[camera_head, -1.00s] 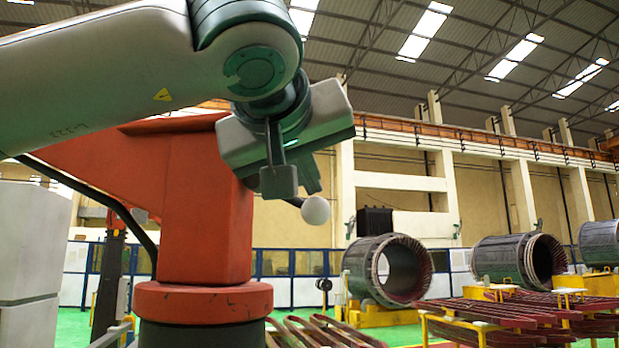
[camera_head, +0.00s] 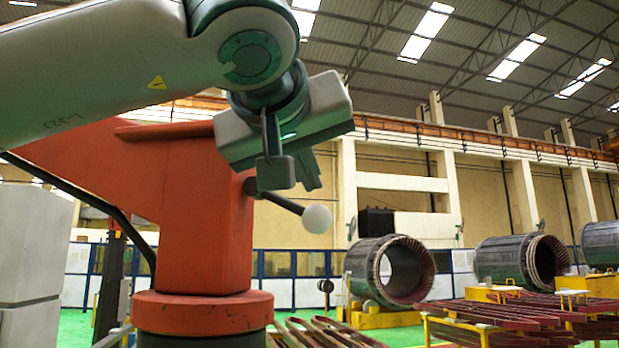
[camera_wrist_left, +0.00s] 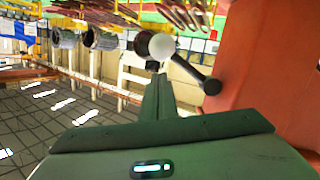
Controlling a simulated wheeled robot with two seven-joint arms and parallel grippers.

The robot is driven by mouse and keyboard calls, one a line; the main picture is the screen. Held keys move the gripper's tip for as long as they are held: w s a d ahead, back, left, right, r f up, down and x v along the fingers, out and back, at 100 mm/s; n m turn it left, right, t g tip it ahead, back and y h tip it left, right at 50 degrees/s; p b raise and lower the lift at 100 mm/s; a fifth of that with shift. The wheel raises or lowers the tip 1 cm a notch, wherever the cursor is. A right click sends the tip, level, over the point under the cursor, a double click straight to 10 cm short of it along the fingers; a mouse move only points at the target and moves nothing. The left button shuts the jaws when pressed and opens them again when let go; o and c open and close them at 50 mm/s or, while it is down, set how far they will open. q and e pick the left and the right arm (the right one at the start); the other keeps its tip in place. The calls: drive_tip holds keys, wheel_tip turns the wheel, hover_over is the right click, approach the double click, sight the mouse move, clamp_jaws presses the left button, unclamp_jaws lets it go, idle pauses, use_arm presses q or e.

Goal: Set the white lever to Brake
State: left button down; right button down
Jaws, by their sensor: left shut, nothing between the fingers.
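The white lever is a dark rod with a white ball knob (camera_head: 317,219). It comes out of the right side of the orange machine (camera_head: 205,235) and slopes down to the right. Its knob also shows in the left wrist view (camera_wrist_left: 162,46), beyond the fingers, with the rod running to a dark pivot on the orange body. My left gripper (camera_head: 290,173) is shut and empty, just above the rod and up-left of the knob. A small gap appears between fingers and rod; contact cannot be told. No Brake marking is readable. My right gripper is not in view.
Stator cores (camera_head: 392,270) stand on yellow supports to the right. Dark red coils (camera_head: 520,315) lie on yellow racks in front of them. A grey-white cabinet (camera_head: 35,250) stands at the left. The space right of the knob is open.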

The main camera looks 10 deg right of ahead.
use_arm(q)
drive_tip(key=r+b+v, duration=0.2)
drive_tip(key=b+v, duration=0.1)
drive_tip(key=v, duration=0.7)
drive_tip(key=shift+s+r+b, duration=0.2)
drive_tip(key=shift+r+b, duration=0.1)
idle(0.4)
